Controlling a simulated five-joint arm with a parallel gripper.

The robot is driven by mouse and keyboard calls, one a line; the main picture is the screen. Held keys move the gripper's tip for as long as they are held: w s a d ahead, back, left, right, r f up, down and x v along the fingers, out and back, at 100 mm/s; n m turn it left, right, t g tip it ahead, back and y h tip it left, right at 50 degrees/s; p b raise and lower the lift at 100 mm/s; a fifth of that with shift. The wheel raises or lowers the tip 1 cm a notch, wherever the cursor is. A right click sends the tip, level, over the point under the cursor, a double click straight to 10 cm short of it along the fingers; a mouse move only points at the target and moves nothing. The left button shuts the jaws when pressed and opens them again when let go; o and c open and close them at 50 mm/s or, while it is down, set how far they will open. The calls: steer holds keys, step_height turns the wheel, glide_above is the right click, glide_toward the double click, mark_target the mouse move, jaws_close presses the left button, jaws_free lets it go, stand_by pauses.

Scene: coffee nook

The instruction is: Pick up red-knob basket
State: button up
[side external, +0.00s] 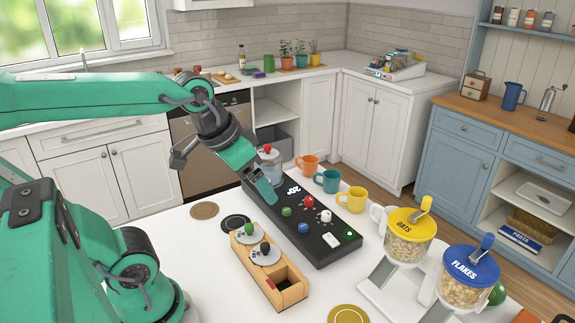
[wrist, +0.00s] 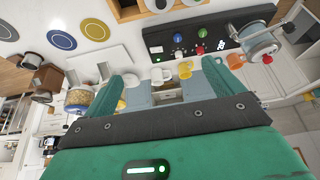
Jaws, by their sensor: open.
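The red-knob basket (side external: 270,165) is a pale round vessel topped by a red knob (side external: 267,149). It is at the far end of the black panel (side external: 310,219), partly hidden behind my gripper (side external: 264,188). In the wrist view, the basket (wrist: 262,43) is at upper right, with its red knob (wrist: 268,59) and a thin handle reaching right. My gripper (wrist: 166,74) is open and empty, its two fingers wide apart. The basket lies outside the fingers, to the right in that view. I cannot tell what the basket rests on.
A wooden box (side external: 291,293) holds round lids with a green knob (side external: 249,230) and a dark knob (side external: 265,247); its near compartment is empty. Orange (side external: 309,165), teal (side external: 327,181) and yellow (side external: 352,199) mugs line the panel's far side. Oats (side external: 407,245) and flakes (side external: 467,280) dispensers stand right.

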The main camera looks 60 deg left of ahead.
steer(key=w+a+r+n+g, duration=0.1)
steer(key=w+a+r, duration=0.2)
steer(key=w+a, duration=0.3)
steer(key=n+g, duration=0.3)
steer(key=g, duration=0.1)
glide_above(268, 145)
steer(key=f, duration=0.7)
steer(key=shift+d, duration=0.25)
steer(key=shift+a+f, duration=0.25)
steer(key=shift+a, duration=0.05)
steer(key=shift+f, duration=1.3)
steer(key=shift+f, duration=0.1)
